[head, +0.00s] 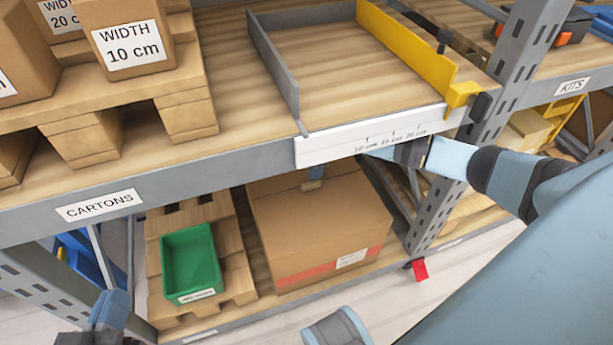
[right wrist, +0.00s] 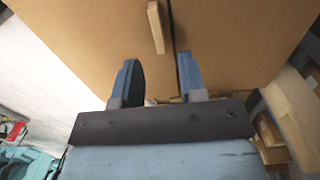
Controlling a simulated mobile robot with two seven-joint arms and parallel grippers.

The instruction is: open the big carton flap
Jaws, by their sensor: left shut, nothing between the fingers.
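The big carton (head: 325,225) stands on the lower shelf, brown with a red strip and a white label near its front edge. In the right wrist view its brown surface (right wrist: 90,40) fills the top, with a dark seam and a small wooden-looking tab (right wrist: 157,27). My right gripper (right wrist: 158,60) is open just in front of that surface, its fingers apart with nothing visible between them. In the head view the upper shelf edge hides most of it. My left gripper (head: 108,308) is shut and empty at the bottom left, away from the carton.
A green bin (head: 190,262) stands on a small pallet left of the carton. Above is the upper shelf's white ruler strip (head: 375,138), with a grey guide and a yellow guide (head: 405,45). A grey rack post (head: 440,205) stands right of the carton.

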